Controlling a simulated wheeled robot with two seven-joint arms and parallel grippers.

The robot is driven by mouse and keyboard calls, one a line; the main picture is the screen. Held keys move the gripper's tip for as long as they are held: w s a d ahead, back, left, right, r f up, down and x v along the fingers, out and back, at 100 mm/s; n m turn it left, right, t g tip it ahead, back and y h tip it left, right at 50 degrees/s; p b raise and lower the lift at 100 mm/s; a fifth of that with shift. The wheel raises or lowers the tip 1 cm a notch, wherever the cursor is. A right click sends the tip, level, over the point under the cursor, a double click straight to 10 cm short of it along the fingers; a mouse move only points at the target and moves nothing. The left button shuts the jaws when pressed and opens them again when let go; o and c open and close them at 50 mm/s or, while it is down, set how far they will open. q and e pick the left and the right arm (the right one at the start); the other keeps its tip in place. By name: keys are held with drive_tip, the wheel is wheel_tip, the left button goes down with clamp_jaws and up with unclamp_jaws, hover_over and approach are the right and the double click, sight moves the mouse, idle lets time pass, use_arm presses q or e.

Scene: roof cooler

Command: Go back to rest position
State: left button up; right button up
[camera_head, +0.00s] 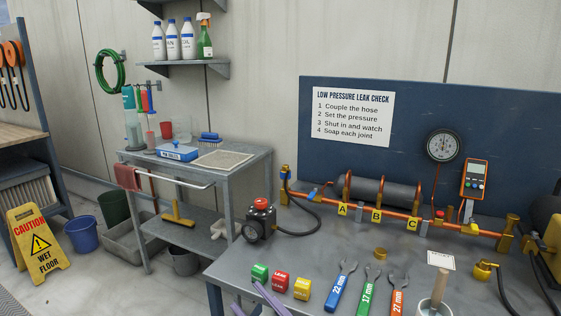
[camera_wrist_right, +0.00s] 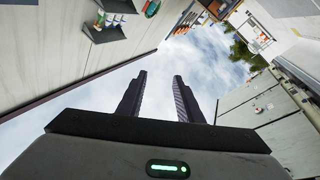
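My right gripper (camera_head: 246,296) shows only as two purple-grey fingertips at the bottom edge of the head view, in front of the bench's near left part. In the right wrist view the gripper (camera_wrist_right: 160,80) points up toward the sky. Its two dark fingers stand well apart with nothing between them. It is open and empty. My left gripper is not in the head view.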

drive_tip(key=s+d+f+m+t+h, duration=0.1)
drive_tip(key=s+d+f+m+h, duration=0.1)
drive_tip(key=d+f+m+h, duration=0.65)
drive_tip(key=s+d+f+m+g+h, duration=0.2)
drive_tip(key=s+d+f, duration=0.3)
drive_tip(key=s+f, duration=0.4)
drive_tip(key=s+d+f+m+g+h, duration=0.1)
drive_tip(key=s+d+f+g, duration=0.4)
drive_tip(key=s+f, duration=0.5)
wheel_tip(320, 180, down, 2)
drive_tip(key=shift+d+m+g+h+p, duration=0.35)
drive_tip(key=shift+d+h, duration=0.2)
drive_tip(key=shift+d, duration=0.2)
